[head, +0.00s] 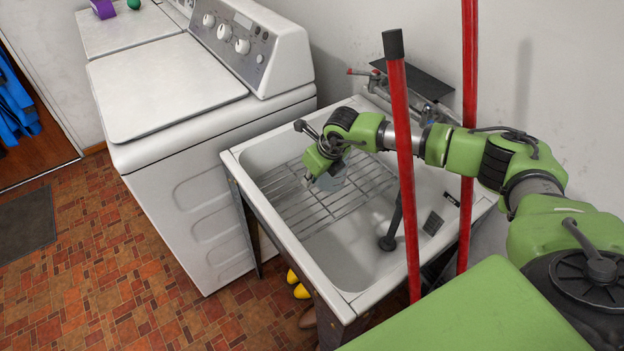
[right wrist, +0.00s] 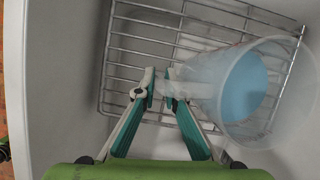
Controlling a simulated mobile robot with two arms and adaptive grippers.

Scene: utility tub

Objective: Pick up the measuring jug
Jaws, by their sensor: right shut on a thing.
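The measuring jug (right wrist: 245,85) is a translucent cup with a blue bottom inside, on the right of the right wrist view. Its handle (right wrist: 181,89) points left, between the two fingers of my right gripper (right wrist: 161,84), which is shut on it. In the head view the jug (head: 333,181) is mostly hidden behind my right gripper (head: 310,178), over the wire rack in the tub. I cannot tell whether the jug touches the rack. My left gripper is not in view.
The white utility tub (head: 349,296) holds a wire rack (head: 300,222). A dark plunger-like tool (head: 396,215) stands in its right part. A tap (head: 366,73) is behind; a white washing machine (head: 190,190) stands left.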

